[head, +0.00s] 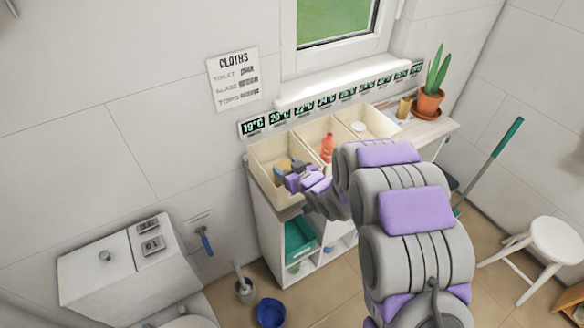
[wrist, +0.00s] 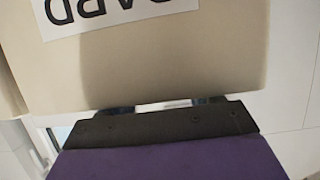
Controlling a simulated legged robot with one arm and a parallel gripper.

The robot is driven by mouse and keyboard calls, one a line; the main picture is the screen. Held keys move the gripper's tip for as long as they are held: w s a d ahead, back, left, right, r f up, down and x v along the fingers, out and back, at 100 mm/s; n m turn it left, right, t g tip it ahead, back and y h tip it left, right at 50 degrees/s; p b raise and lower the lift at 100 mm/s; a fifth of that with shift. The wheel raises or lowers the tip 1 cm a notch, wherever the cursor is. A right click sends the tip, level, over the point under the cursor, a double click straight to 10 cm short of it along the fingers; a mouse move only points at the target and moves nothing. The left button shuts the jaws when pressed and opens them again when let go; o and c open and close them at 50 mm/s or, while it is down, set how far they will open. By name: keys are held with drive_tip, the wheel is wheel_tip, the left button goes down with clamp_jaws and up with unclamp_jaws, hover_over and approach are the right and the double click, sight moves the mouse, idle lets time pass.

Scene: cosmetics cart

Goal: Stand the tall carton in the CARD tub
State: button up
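In the head view my gripper (head: 292,178) is over the left cream tub (head: 265,157) on the cart and partly hides it. In the wrist view a cream tub wall (wrist: 180,55) fills the upper part, with an upside-down white label (wrist: 105,14) reading CARD. A dark finger or pad of my gripper (wrist: 160,124) with a purple part lies just below that wall. I cannot tell if they touch. No tall carton can be made out; small yellow-brown and dark shapes show in the left tub. Whether my gripper is open or holds anything is not clear.
The middle tub holds an orange-red bottle (head: 327,146); the right tub (head: 372,122) holds a pale round item. A yellow-brown cup (head: 404,107) and potted plant (head: 430,100) stand right of the tubs. My arm hides the cart's front right. A toilet stands at left, a blue bowl (head: 271,313) on the floor.

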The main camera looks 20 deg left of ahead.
drive_tip(key=shift+o, duration=0.8)
drive_tip(key=shift+d, duration=0.15)
drive_tip(key=shift+o, duration=1)
drive_tip(key=d, duration=0.2)
drive_tip(key=d+r, duration=0.1)
drive_tip(key=shift+d, duration=0.35)
drive_tip(key=shift+s+a+r+p+v, duration=0.6)
drive_tip(key=shift+a+p+v, duration=0.25)
drive_tip(key=shift+v, duration=4.1)
drive_tip(key=d+r+m+h, duration=0.3)
drive_tip(key=d+h, duration=0.3)
drive_tip(key=d, duration=0.9)
drive_tip(key=s+d+r+m+g+h, duration=0.25)
drive_tip(key=s+d+h, duration=0.2)
drive_tip(key=d, duration=0.45)
drive_tip(key=s+d+r+m+g, duration=0.2)
drive_tip(key=s+d, duration=0.1)
drive_tip(key=s, duration=0.5)
drive_tip(key=s+d+r+m+g, duration=0.1)
drive_tip(key=s+d+r+g, duration=0.15)
drive_tip(key=s, duration=0.65)
drive_tip(key=s+a+r+m+g, duration=0.1)
drive_tip(key=s+a+r+g, duration=0.1)
drive_tip(key=s, duration=1.1)
drive_tip(key=shift+s+g, duration=0.2)
drive_tip(key=shift+g, duration=0.6)
